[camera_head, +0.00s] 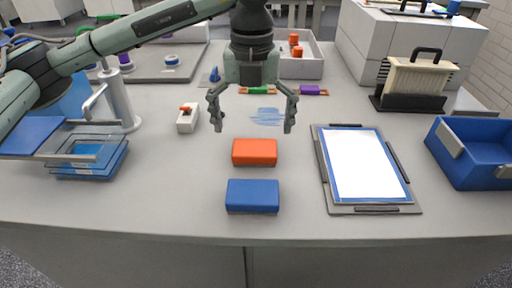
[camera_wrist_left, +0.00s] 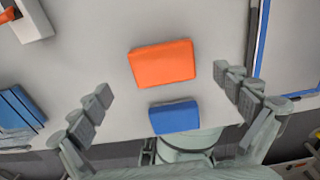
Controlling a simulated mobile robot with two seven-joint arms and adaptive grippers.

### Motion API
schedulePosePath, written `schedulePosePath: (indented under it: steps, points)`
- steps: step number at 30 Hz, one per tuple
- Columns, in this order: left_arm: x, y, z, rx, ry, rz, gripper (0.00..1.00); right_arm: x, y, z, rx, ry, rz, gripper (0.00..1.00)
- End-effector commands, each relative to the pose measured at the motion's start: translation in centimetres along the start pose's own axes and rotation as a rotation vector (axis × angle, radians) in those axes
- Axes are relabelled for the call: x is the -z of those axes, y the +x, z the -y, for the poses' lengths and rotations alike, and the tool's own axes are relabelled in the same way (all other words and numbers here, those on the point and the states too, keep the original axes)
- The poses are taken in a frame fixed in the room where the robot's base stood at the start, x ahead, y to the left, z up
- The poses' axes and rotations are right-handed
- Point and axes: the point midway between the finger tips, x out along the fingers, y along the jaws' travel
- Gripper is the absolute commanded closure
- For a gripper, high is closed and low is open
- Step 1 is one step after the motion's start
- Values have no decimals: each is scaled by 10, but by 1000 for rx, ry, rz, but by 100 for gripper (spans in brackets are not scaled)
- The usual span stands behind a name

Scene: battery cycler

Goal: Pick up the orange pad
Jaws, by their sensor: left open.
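The orange pad (camera_head: 255,152) is a small soft-looking block lying flat on the grey table, behind the blue pad (camera_head: 252,196). My left gripper (camera_head: 253,120) points down, open and empty, above and a little behind the orange pad in the head view. In the left wrist view the orange pad (camera_wrist_left: 162,64) lies between and beyond the two spread fingers (camera_wrist_left: 165,100), not touched by them. The blue pad (camera_wrist_left: 175,117) shows there nearer the gripper's base. My right gripper is not in view.
A framed white board (camera_head: 366,165) lies to the right, with a blue bin (camera_head: 471,153) beyond it. A small white switch box (camera_head: 188,118) and stacked clear trays (camera_head: 90,155) are on the left. The table's front edge is clear.

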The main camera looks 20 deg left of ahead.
Motion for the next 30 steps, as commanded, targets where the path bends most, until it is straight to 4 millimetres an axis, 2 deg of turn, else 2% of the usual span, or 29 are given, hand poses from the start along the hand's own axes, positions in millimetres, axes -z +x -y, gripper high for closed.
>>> schedulePosePath:
  steps: [9,18,30]
  points:
    - [5,43,3,-1,0,-2,0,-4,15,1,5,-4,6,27]
    - [4,47,3,0,1,1,1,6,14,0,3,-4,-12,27]
    - [4,47,3,0,0,0,51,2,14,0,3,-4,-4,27]
